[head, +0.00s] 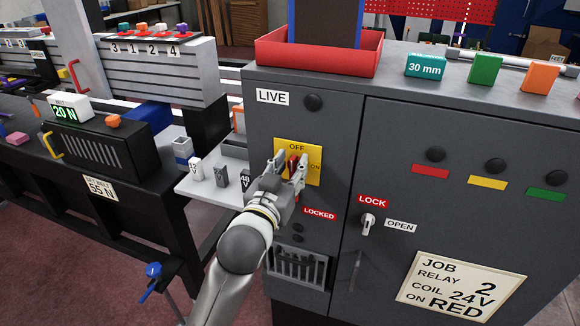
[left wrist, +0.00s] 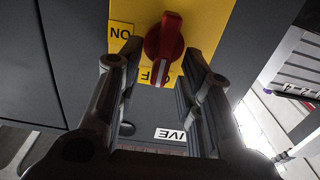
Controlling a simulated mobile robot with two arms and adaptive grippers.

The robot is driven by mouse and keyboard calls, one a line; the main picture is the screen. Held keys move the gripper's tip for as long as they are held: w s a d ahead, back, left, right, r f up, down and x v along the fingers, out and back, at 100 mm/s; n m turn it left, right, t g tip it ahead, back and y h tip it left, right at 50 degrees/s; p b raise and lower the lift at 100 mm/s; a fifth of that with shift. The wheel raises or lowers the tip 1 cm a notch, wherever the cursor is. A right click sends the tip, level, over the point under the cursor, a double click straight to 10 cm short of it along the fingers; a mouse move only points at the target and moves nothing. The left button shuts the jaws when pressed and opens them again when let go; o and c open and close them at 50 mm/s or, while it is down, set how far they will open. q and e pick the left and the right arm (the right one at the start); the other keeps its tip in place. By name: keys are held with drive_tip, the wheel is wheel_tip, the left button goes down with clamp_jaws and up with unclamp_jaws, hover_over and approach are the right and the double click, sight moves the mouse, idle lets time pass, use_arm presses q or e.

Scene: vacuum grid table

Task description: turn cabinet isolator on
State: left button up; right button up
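The cabinet isolator is a red rotary knob (head: 293,162) on a yellow plate (head: 313,158) marked OFF at the top and ON at the right. In the left wrist view, which is upside down, the knob (left wrist: 165,38) has a white line pointing towards OFF. My left gripper (head: 288,169) is at the plate, with one finger on each side of the knob. Its fingers stand apart in the left wrist view, with a gap beside the knob; I cannot tell whether either touches it. My right gripper is not in view.
The grey cabinet (head: 400,150) carries a LIVE label (head: 273,98), a LOCKED label (head: 320,214) and a small key-like switch (head: 368,224) between LOCK and OPEN. A pale shelf (head: 215,190) with small blocks juts out left of my gripper. A red tray (head: 272,54) sits on top.

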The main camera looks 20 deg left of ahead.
use_arm(q)
clamp_jaws()
